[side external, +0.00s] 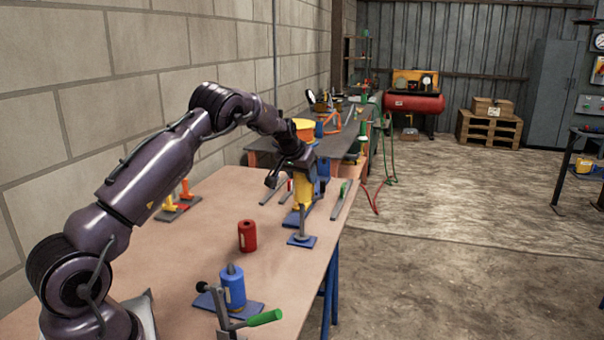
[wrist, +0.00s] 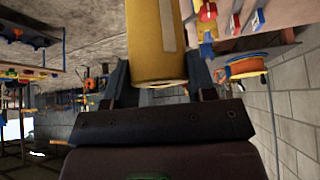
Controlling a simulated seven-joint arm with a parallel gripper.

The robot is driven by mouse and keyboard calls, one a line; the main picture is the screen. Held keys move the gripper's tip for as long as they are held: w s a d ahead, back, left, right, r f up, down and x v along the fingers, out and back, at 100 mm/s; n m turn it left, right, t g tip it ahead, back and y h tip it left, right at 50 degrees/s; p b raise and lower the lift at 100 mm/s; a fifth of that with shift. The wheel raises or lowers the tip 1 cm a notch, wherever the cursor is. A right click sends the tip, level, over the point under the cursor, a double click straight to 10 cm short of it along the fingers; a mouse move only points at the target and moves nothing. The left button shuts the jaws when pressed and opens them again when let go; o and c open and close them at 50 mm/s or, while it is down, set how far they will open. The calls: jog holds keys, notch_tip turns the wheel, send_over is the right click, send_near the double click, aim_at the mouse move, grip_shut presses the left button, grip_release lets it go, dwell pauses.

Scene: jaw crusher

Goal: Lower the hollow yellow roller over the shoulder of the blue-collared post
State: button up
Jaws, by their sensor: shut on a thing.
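The hollow yellow roller (side external: 303,192) is upright between the jaws of my gripper (side external: 300,165). In the wrist view the yellow roller (wrist: 150,45) fills the space between the two fingers (wrist: 157,84); my gripper is shut on it. A thin grey post (side external: 301,222) on a small blue plate shows just below the roller in the side view. I cannot tell whether the post's tip is inside the roller. A blue cylinder with a grey pointed tip (side external: 232,286) stands on another blue plate at the front. I cannot tell for sure which one is the blue-collared post.
A red hollow cylinder (side external: 247,236) stands on the table (side external: 180,260) between my arm and the grey post. A green-handled clamp (side external: 250,322) is at the front edge. Flat tools and blue parts lie around the roller. The table's middle left is clear.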

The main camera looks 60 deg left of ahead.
aim_at(301, 209)
jog(key=shift+f, duration=6.05)
jog(key=o, duration=1.2)
jog(key=v, duration=1.3)
